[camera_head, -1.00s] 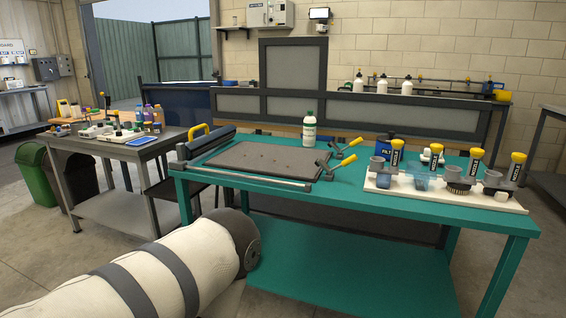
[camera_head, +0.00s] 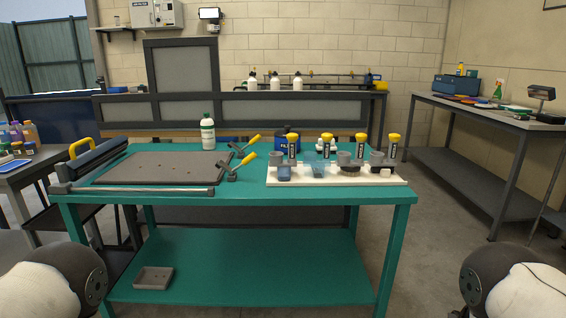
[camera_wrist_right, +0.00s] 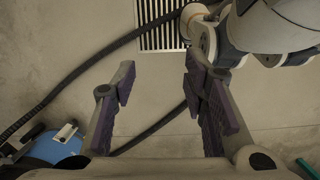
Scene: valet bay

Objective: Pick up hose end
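A black ribbed hose (camera_wrist_right: 82,69) lies on the floor in the right wrist view, curving from the lower left up toward a floor grate. Another stretch of dark hose (camera_wrist_right: 152,129) shows between the fingers of my right gripper (camera_wrist_right: 159,76). That gripper is open and empty, with its purple-padded fingers spread above the floor. I cannot make out a clear hose end. No hose shows in the head view. My left gripper is out of view; only parts of my arms show at the lower corners of the head view.
A floor grate (camera_wrist_right: 162,24) lies beyond the fingers. A blue rounded object (camera_wrist_right: 52,147) is at the lower left of the wrist view. In the head view, a green workbench (camera_head: 240,200) stands ahead, with a grey bench (camera_head: 470,112) at the right and open floor between.

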